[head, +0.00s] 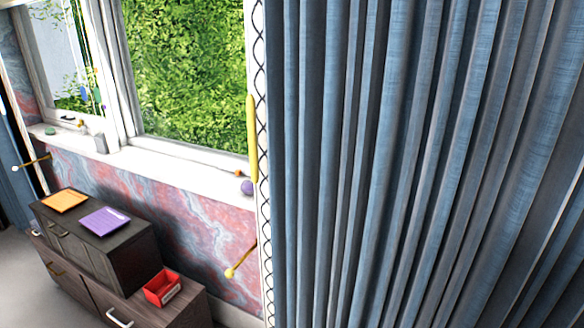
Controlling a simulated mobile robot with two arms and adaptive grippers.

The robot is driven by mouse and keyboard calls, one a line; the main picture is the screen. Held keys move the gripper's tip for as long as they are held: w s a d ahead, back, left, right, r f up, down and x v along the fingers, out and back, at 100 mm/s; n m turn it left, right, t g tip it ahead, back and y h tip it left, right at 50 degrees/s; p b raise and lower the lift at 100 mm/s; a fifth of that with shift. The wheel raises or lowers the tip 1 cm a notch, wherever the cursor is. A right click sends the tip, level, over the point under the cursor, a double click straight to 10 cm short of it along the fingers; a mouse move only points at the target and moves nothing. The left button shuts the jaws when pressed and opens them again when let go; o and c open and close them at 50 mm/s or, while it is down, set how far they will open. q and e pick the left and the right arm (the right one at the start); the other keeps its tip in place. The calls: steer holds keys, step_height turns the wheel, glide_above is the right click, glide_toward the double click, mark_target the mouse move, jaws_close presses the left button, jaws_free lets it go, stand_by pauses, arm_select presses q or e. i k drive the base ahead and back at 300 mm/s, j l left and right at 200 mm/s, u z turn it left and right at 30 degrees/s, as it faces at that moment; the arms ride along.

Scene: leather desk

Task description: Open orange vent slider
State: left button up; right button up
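A flat orange square panel (64,201) lies on top of a dark wooden cabinet (122,246) at the lower left of the head view. It is small, and I cannot tell whether it is the vent slider or whether it is open or shut. A flat purple panel (104,221) lies to its right on the same top. A tiny orange object (239,174) is on the right part of the window sill. Neither of my grippers is in view.
A blue curtain (420,160) fills the right side. A red open box (162,288) stands on the lower cabinet top. The white window sill (170,158) holds small objects, including a purple ball (247,187). Yellow wall hooks (240,260) stick out. Some grey floor shows at the lower left.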

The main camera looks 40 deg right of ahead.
mark_target(238, 172)
steer(key=z, duration=1)
steer(key=i+j, duration=0.2)
steer(key=i+j+z, duration=0.15)
steer(key=j, duration=0.25)
